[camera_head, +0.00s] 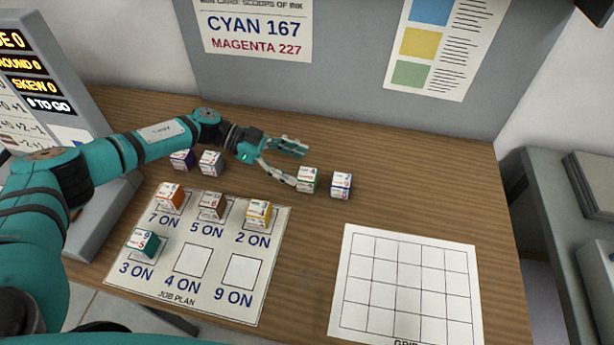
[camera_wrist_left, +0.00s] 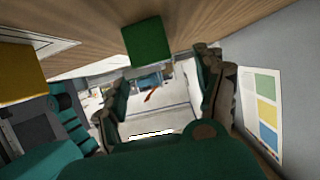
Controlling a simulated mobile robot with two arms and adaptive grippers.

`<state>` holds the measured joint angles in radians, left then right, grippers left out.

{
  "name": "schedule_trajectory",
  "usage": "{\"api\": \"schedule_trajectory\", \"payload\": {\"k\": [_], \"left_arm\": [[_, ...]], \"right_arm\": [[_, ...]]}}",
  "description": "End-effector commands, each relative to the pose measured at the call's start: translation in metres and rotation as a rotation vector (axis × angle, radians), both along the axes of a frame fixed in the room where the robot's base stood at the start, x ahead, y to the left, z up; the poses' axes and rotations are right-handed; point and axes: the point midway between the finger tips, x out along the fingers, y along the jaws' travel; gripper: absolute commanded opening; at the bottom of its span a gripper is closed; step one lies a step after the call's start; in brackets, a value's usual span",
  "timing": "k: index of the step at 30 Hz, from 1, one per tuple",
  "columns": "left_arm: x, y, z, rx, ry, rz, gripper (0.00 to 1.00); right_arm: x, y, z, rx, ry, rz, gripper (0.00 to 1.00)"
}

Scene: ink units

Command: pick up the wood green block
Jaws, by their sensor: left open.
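The green block (camera_head: 307,179), with a white printed top and a green side, sits on the wooden table right of centre. It also shows in the left wrist view as a green block (camera_wrist_left: 147,41) at the top middle. My left gripper (camera_head: 298,165) is open and empty, with its fingers spread just left of and behind the green block. One fingertip is close to the block's left side; I cannot tell whether it touches. My right gripper is not in view.
A purple-sided block (camera_head: 341,185) stands close right of the green block. The job plan sheet (camera_head: 192,260) bears several blocks, including a teal block (camera_head: 146,242) and a yellow block (camera_head: 258,212). The grid sheet (camera_head: 405,285) is empty. Two blocks stand under my left arm.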

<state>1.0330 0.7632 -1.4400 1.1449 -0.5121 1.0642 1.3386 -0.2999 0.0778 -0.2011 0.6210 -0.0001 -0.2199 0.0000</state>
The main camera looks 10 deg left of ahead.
Motion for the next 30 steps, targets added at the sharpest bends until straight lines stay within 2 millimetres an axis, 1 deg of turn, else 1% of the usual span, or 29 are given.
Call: {"api": "schedule_trajectory", "payload": {"k": [6,9,12,18,19,30], "left_arm": [[-0.007,-0.026,-0.019,0.0,0.005,-0.004,0.71],[-0.005,-0.037,-0.023,-0.001,0.001,-0.003,0.71],[-0.005,-0.042,-0.026,-0.001,0.001,-0.002,0.71],[-0.005,-0.042,-0.027,0.0,0.0,-0.001,0.71],[-0.005,-0.042,-0.027,0.0,0.0,-0.001,0.7],[-0.005,-0.042,-0.027,0.0,0.0,-0.001,0.21]], "right_arm": [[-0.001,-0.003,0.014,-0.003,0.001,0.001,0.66],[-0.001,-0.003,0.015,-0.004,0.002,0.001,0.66],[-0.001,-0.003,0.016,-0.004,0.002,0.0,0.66],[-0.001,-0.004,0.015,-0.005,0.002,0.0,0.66],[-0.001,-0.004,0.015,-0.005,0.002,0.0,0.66],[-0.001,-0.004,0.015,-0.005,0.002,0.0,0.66]]}}
